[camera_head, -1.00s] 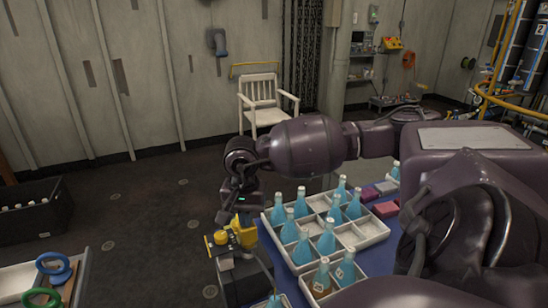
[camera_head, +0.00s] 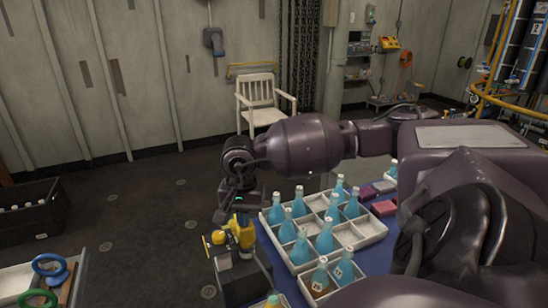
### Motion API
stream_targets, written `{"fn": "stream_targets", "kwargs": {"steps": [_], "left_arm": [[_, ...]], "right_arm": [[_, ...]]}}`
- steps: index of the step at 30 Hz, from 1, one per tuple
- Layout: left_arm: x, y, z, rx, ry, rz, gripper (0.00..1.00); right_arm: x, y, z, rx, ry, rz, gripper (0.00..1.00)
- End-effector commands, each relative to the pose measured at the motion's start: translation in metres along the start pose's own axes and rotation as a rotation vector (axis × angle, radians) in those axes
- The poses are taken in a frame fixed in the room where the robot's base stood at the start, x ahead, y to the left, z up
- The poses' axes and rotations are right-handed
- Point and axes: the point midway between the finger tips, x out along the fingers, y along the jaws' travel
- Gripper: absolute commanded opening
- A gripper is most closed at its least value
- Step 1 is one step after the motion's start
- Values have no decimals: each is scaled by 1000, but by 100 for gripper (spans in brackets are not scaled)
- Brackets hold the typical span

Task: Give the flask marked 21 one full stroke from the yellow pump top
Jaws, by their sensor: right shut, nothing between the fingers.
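My right gripper (camera_head: 239,214) is shut with nothing between its fingers. It points down at the yellow pump top (camera_head: 243,238), directly over or touching it; I cannot tell which. The pump sits on a dark, boxy stand at the left edge of the blue table. A flask (camera_head: 272,302) shows only its neck at the bottom edge, below the pump. Two flasks with pale marks, one amber-bottomed (camera_head: 319,281) and one blue (camera_head: 344,269), stand in the front tray. The marks are too small to read, so I cannot tell which flask is 21. My left gripper is not in view.
A white divided tray (camera_head: 361,241) holds several blue flasks right of the pump. A side table with blue (camera_head: 50,264) and green rings stands at lower left, and a dark crate (camera_head: 40,222) at far left. Floor between is clear.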

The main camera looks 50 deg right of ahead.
Motion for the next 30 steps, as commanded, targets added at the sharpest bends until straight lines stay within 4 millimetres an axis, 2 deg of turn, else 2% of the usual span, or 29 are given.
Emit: {"fn": "stream_targets", "kwargs": {"steps": [15,30], "left_arm": [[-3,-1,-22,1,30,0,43],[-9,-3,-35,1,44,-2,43]], "right_arm": [[-31,0,0,0,1,-1,0],[-59,0,0,0,1,-1,0]]}}
